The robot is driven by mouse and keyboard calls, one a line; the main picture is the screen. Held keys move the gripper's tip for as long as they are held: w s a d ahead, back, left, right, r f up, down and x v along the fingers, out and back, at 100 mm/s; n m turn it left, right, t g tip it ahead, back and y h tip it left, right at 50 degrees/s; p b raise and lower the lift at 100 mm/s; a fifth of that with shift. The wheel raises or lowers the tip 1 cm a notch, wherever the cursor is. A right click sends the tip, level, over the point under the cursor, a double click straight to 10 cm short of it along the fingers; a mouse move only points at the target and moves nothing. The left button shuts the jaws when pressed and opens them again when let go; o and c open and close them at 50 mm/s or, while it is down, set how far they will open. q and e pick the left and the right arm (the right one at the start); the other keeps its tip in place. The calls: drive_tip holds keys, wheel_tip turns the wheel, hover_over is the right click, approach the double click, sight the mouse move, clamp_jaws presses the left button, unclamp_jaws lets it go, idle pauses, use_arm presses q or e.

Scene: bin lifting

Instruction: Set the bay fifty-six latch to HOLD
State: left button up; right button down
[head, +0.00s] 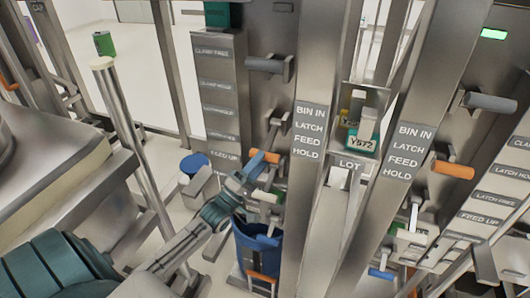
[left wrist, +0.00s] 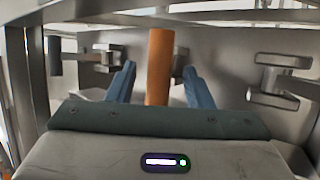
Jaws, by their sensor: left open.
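An orange handle (head: 265,156) sticks out from the left metal post, level with the lower words of a plate (head: 309,131) reading BIN IN, LATCH, FEED, HOLD. My left gripper (head: 252,176) is close to this handle. In the left wrist view the orange handle (left wrist: 159,66) stands between the two blue fingers of my open left gripper (left wrist: 158,78), with a visible gap on each side. A second orange handle (head: 454,170) is on the right post, beside a like plate (head: 404,151). I cannot read a bay number fifty-six. My right gripper is not in view.
A grey handle (head: 266,65) is above on the left post, and another (head: 489,102) on the right. A tag (head: 360,142) sits between the posts.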

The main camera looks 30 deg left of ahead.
sight(272, 136)
use_arm(q)
drive_tip(key=shift+x, duration=1.3)
